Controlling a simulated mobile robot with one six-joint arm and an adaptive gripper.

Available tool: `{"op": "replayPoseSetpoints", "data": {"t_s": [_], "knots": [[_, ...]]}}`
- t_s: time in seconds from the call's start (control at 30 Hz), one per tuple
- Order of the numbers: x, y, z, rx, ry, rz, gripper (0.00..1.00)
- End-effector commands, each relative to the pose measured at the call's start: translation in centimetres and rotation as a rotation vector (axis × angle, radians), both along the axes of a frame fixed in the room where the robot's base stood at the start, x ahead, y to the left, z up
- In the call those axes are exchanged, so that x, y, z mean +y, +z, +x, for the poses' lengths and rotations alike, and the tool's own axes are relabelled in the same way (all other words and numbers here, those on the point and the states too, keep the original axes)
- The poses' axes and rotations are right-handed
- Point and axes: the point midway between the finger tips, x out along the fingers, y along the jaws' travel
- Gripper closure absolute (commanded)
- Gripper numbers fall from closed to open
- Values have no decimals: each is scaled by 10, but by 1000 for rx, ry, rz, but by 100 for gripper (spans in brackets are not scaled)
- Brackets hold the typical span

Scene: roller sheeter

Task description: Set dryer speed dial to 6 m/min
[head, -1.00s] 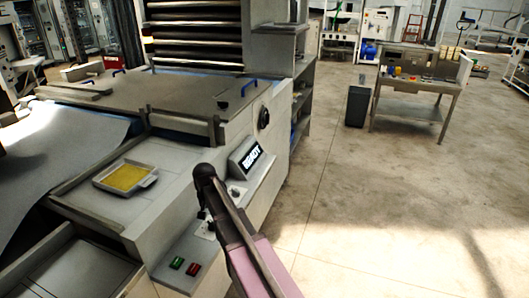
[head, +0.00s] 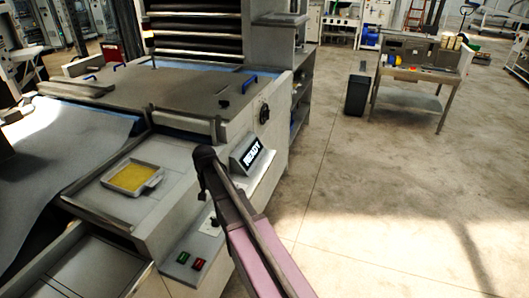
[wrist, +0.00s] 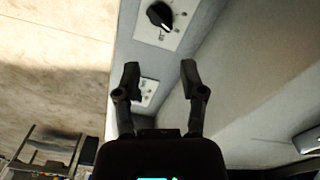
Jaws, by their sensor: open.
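A black round dial (wrist: 160,15) with a pale pointer mark sits on a white plate with small markings, at the top of the wrist view. I cannot read its setting or its label. A second white plate (wrist: 148,92) shows lower down, between and behind my fingers, partly hidden by the left one. My gripper (wrist: 160,68) is open and empty, with the dial beyond its fingertips and apart from them. In the head view my dark wrist hangs over the machine's control ledge and hides part of it. A small white control plate (head: 211,226) shows beside my arm.
The machine carries a READY display (head: 250,155), a green button (head: 183,257) and a red button (head: 199,264). A yellow-filled tray (head: 132,178) lies on its top. Open floor lies right, with a dark bin (head: 356,95) and a workbench (head: 415,75) farther off.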

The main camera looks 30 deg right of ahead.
Motion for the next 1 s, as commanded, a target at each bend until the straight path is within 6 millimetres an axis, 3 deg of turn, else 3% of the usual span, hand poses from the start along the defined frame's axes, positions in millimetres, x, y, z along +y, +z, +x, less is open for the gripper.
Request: {"op": "replayPoseSetpoints", "data": {"t_s": [0.2, 0.4, 1.0], "knots": [[0, 23, 0, 0, 0, 0, 47], [-21, 14, 7, -7, 124, -77, 47], [-82, 13, 23, 43, 508, -311, 47]]}}
